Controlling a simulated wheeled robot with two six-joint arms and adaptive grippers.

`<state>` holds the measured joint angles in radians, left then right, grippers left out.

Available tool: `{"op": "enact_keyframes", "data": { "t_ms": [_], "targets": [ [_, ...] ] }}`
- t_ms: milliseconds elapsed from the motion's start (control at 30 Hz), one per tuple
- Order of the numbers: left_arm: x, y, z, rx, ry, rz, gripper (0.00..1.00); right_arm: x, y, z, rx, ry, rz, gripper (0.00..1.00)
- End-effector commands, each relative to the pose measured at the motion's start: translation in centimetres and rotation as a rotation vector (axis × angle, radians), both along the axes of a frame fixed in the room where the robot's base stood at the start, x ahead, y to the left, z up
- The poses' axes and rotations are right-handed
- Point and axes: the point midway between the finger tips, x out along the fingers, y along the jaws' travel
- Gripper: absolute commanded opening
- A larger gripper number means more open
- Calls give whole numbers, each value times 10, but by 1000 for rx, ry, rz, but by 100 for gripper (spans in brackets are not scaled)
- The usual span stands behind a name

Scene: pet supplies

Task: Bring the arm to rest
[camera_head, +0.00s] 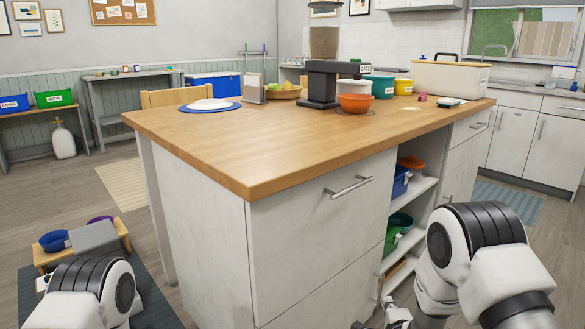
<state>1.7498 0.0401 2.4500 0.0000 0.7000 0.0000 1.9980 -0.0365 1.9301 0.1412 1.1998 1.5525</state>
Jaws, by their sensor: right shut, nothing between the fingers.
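My right arm (480,250) comes in at the lower right, bent down in front of the island's open shelves. My right gripper (388,318) shows low at the bottom edge, partly cut off by the frame. It is shut and empty, beside the island's lower front. My left arm (85,290) shows only as a rounded joint at the lower left. Its gripper is out of the frame.
The island's wooden top (230,150) is clear in front. An orange bowl (355,102) sits below a dark dispenser (322,80) farther back. The island's front stands close to my right arm.

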Motion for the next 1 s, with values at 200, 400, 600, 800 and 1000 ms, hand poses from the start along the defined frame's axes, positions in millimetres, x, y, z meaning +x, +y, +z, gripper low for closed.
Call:
{"op": "enact_keyframes", "data": {
  "t_ms": [200,400,600,800,1000],
  "targets": [
    [0,0,0,0,0,0,31,-149,-8,-140,-223,515,160,0],
    [0,0,0,0,0,0,31,-299,-4,-191,-496,935,563,0],
    [0,0,0,0,0,0,31,-393,4,-185,-733,1107,1102,0],
    [-1,0,39,0,1,0,31,-406,6,-146,-893,1067,1387,0],
    [0,0,105,0,0,0,31,-405,6,-80,-893,1066,1383,0]
  ]
}}
